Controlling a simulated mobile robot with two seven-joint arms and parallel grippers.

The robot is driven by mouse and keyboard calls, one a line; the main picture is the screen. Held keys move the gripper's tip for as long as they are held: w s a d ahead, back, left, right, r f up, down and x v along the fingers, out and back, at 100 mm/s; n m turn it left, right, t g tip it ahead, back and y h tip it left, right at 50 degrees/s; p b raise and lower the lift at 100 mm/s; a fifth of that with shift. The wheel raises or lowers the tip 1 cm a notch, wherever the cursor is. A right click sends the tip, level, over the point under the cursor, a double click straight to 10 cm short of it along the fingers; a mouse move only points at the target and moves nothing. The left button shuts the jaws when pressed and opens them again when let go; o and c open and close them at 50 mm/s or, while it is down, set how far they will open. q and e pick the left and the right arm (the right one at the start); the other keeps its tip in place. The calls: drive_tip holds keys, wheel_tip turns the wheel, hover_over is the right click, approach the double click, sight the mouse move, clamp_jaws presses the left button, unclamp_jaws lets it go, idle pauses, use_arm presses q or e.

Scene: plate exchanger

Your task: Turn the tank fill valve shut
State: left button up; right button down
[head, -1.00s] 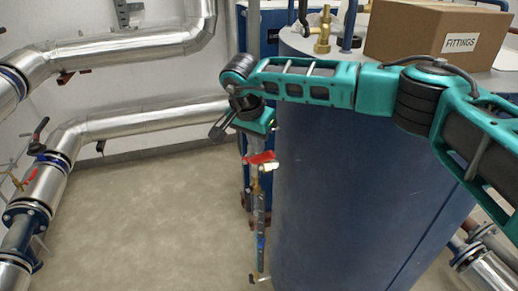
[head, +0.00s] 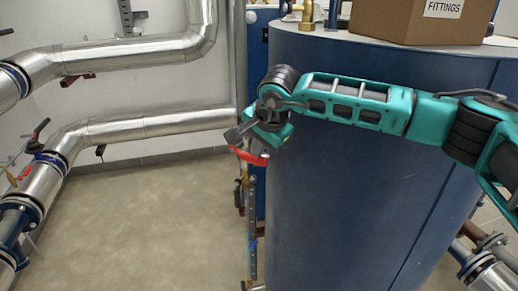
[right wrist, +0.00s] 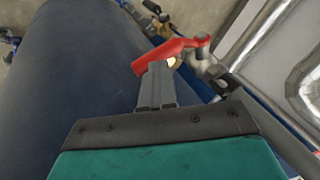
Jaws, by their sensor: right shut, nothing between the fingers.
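The tank fill valve's red lever (head: 252,158) shows beside the left edge of the blue tank (head: 355,170), on a thin vertical pipe. In the right wrist view the red lever (right wrist: 168,51) lies just beyond my fingertips, with a metal valve body to its right. My right gripper (head: 238,134) is shut with nothing between its fingers. In the right wrist view its closed fingers (right wrist: 157,80) reach up to the lever's underside; I cannot tell if they touch. My left gripper is out of view.
A cardboard box (head: 420,18) marked FITTINGS sits on the tank top. Silver pipes (head: 145,127) run along the wall at left, with another valve lever (head: 39,128). Open floor (head: 140,220) lies left of the tank.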

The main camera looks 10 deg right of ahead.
drive_tip(key=shift+d+f, duration=0.25)
drive_tip(key=shift+r, duration=0.15)
